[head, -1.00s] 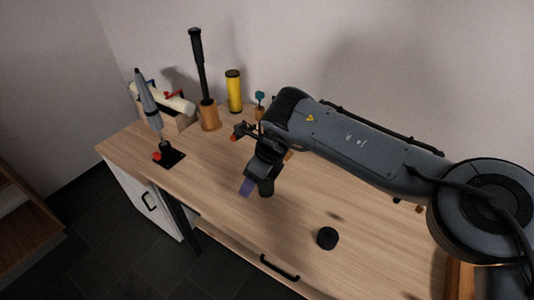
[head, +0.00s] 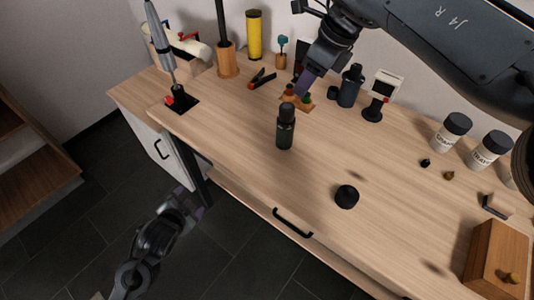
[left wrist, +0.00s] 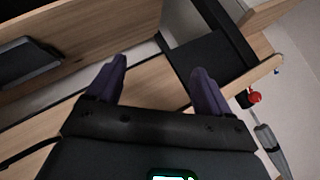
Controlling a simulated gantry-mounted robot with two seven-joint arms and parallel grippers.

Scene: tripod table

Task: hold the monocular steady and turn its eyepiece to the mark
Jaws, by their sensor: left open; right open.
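A dark upright cylinder with a narrower top, which looks like the monocular (head: 285,130), stands on the wooden table. I cannot make out a mark on it. My right gripper (head: 306,84) is open, above and behind the monocular and apart from it; one purple finger shows clearly. My left gripper (head: 196,207) is low at the left, in front of the table and away from the monocular. In the left wrist view its two purple fingers (left wrist: 160,68) are spread with nothing between them.
A black round cap-like piece (head: 346,196) lies right of the monocular. Behind stand a dark bottle (head: 350,88), a small framed stand (head: 380,92), a yellow cylinder (head: 254,36) and a soldering-iron-like tool (head: 160,40). White jars (head: 452,132) stand right. The table's front middle is clear.

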